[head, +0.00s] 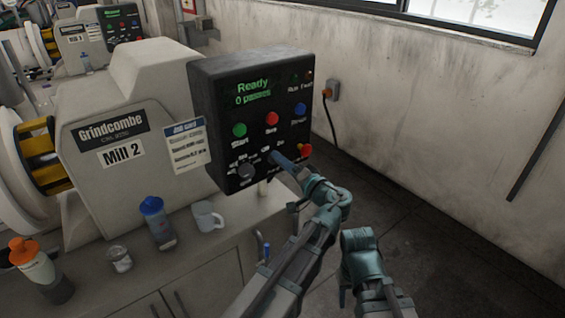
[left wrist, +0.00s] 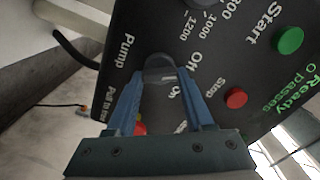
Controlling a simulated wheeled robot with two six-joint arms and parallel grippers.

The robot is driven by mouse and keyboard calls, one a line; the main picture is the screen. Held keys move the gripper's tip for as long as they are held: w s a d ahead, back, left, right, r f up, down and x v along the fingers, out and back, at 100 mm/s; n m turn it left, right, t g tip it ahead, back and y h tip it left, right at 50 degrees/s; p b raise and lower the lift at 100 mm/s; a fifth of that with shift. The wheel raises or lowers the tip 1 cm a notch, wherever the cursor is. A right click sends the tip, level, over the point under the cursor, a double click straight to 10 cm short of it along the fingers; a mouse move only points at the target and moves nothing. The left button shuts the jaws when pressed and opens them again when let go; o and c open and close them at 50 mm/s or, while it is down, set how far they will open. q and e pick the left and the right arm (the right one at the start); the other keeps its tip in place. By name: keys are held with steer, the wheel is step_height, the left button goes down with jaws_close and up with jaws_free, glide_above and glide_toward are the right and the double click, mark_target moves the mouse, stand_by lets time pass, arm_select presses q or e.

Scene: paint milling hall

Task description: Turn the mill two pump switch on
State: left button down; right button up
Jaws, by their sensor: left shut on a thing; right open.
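The Mill 2 control panel (head: 208,98) is a dark box reading "Ready, 0 passes". The pump switch is a small dark round knob; it shows in the left wrist view (left wrist: 158,62) with "Pump", "Off" and "On" printed around it. My left gripper (head: 276,156) reaches the panel's lower part. In the left wrist view its blue fingers (left wrist: 161,76) are shut on the knob, one on each side. Which way the knob points I cannot tell, as the fingers partly cover it. My right gripper (head: 357,240) is open and empty, lower right, away from the panel.
Green start (head: 239,130), red stop (head: 272,118) and blue (head: 300,109) buttons sit above the knob. A speed dial (head: 246,171) and a red emergency button (head: 305,151) flank it.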

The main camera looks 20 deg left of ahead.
arm_select(q)
steer(key=m, duration=1.1)
steer(key=shift+f+m, duration=0.25)
steer(key=shift+m, duration=0.15)
stand_by(0.5)
steer(key=shift+c, duration=1.4)
jaws_free()
steer(key=shift+s, duration=0.1)
